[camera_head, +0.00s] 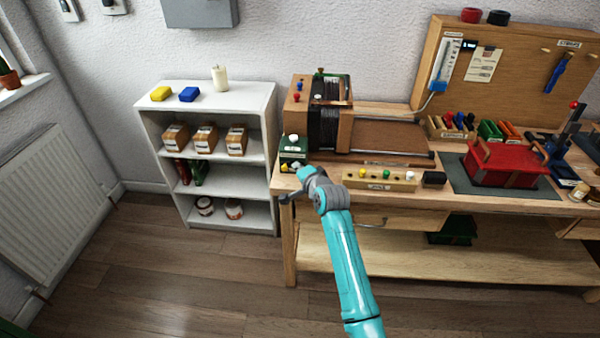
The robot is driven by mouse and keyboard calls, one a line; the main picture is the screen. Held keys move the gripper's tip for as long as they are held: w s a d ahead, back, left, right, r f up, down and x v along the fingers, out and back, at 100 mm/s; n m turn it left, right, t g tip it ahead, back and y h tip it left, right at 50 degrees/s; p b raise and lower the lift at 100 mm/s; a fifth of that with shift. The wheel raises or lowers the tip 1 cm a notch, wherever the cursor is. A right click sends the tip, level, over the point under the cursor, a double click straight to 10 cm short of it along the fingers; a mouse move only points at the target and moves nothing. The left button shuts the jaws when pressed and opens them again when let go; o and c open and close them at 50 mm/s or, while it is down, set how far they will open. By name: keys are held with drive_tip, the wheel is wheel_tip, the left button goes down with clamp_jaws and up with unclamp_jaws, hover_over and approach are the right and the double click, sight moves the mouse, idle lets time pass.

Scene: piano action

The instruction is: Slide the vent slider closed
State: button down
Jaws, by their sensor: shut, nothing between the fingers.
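My gripper (286,202) is small and dark at the end of my teal arm. It is shut and empty, beside the front left corner of the workbench (400,207). A small green box (292,151) with a white knob on top and yellow on its front stands on that corner, just behind my gripper. I cannot make out for sure which part is the vent slider, or how far open it is. A wooden device with black bellows (324,126) stands behind the green box. My wrist hides part of the bench edge.
A wooden block with coloured knobs (379,179) lies right of my wrist along the bench front. A red case (494,163) sits on a dark mat farther right. A white shelf (206,95) stands left of the bench. The floor at left is clear.

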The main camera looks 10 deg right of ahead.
drive_tip(key=v, duration=1.1)
drive_tip(key=shift+w+d+r, duration=0.2)
drive_tip(key=shift+d, duration=0.1)
drive_tip(key=s+f+n+h, duration=0.15)
drive_tip(key=s+f, duration=0.35)
drive_tip(key=s, duration=0.5)
drive_tip(key=s+d+f+n, duration=0.15)
drive_tip(key=s+f, duration=0.35)
drive_tip(key=s, duration=0.5)
drive_tip(key=s+f+n+h, duration=0.1)
drive_tip(key=s+f+n, duration=0.1)
drive_tip(key=s+f, duration=0.6)
drive_tip(key=s+r+n, duration=0.2)
drive_tip(key=s+r, duration=0.2)
drive_tip(key=s, duration=0.6)
drive_tip(key=s+r+n, duration=0.2)
drive_tip(key=s+r, duration=0.2)
drive_tip(key=s, duration=0.6)
drive_tip(key=s+r+n, duration=0.3)
drive_tip(key=s+r, duration=0.2)
drive_tip(key=s, duration=0.5)
drive_tip(key=shift+s+t, duration=0.2)
drive_tip(key=shift+t, duration=0.1)
